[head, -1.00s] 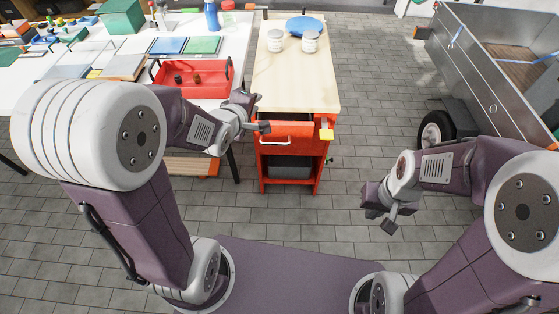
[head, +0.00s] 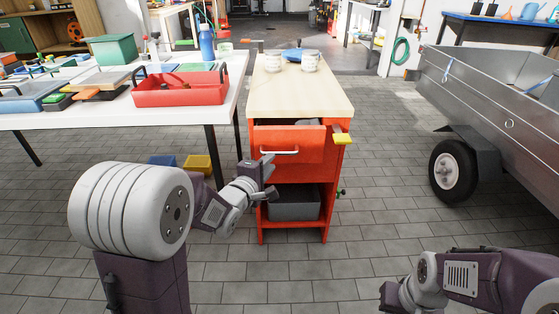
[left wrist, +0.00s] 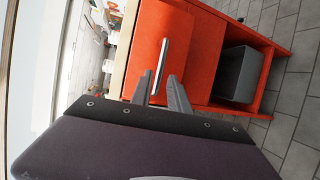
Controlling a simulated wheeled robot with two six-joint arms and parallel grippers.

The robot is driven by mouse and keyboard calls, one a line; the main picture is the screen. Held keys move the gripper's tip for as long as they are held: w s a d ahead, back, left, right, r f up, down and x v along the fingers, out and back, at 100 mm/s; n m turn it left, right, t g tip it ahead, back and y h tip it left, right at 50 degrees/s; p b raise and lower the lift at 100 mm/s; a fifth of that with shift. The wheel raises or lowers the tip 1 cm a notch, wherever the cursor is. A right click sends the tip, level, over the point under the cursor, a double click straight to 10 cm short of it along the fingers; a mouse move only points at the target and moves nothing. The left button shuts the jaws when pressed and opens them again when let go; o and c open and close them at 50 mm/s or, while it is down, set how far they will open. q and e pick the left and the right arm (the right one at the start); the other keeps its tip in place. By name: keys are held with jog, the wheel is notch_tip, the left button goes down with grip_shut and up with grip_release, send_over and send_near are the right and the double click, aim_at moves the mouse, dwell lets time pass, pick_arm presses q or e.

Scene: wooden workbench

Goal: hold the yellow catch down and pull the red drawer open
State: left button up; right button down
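The red drawer (head: 308,148) is in the upper part of the red cabinet. A dark gap with something grey shows above its front, so it stands slightly out. Its pale bar handle (head: 279,152) also shows in the left wrist view (left wrist: 159,62). The yellow catch (head: 342,139) sticks out at the cabinet's upper right, with no gripper near it. My left gripper (head: 270,178) is just below and in front of the handle. In the left wrist view its fingers (left wrist: 160,92) are apart, with the handle's near end between or just beyond them. My right gripper (head: 392,298) is low at right, partly cut off.
The cabinet's wooden top (head: 300,95) holds two pale jars and a blue item. A grey bin (head: 294,204) sits on the shelf below the drawer. A white table (head: 100,119) with a red tray (head: 180,93) stands at left, a metal trailer (head: 490,95) at right.

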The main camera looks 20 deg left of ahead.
aim_at(279, 154)
pick_arm(q)
jog(key=b+x, duration=0.3)
jog(key=x, duration=0.5)
jog(key=shift+s+f, duration=0.1)
jog(key=shift+f, duration=0.05)
jog(key=shift+w, duration=0.3)
jog(key=shift+c, duration=0.3)
grip_shut()
dwell(0.5)
